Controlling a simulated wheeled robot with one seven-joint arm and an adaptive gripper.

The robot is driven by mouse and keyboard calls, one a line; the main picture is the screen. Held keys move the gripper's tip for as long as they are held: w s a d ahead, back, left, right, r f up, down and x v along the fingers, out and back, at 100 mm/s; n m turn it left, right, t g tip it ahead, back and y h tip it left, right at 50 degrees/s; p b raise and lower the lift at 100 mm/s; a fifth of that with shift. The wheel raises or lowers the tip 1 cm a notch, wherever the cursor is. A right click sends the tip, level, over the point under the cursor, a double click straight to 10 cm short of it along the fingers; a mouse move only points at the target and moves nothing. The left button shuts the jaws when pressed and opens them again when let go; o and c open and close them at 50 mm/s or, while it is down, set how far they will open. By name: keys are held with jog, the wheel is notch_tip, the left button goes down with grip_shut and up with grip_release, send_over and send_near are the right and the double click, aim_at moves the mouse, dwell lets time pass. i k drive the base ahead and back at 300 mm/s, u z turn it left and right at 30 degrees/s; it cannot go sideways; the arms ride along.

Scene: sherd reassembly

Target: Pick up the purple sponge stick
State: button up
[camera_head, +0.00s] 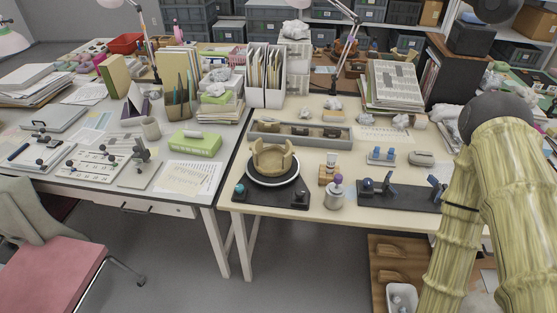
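A small purple tip (338,179) shows above a grey jar (334,198) near the front edge of the right-hand table. It looks like the head of the purple sponge stick standing in the jar; any handle below it is hidden. The jar stands just right of a black turntable base that carries a partly built tan pot (272,160). My arm, in a yellow-green sleeve, fills the right side of the picture, well right of the jar. My gripper is out of the picture.
A small wooden block with a white bottle (329,166) stands just behind the jar. A dark mat with blue clamps (395,195) lies to its right. A grey sherd tray (300,135) lies behind the pot. A brown board (398,262) is lower, near my arm.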

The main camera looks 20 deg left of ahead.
aim_at(336, 188)
jog(key=u, duration=0.45)
jog(key=k, duration=0.55)
jog(key=u, duration=0.6)
jog(key=i, duration=1.1)
jog(key=z, duration=0.9)
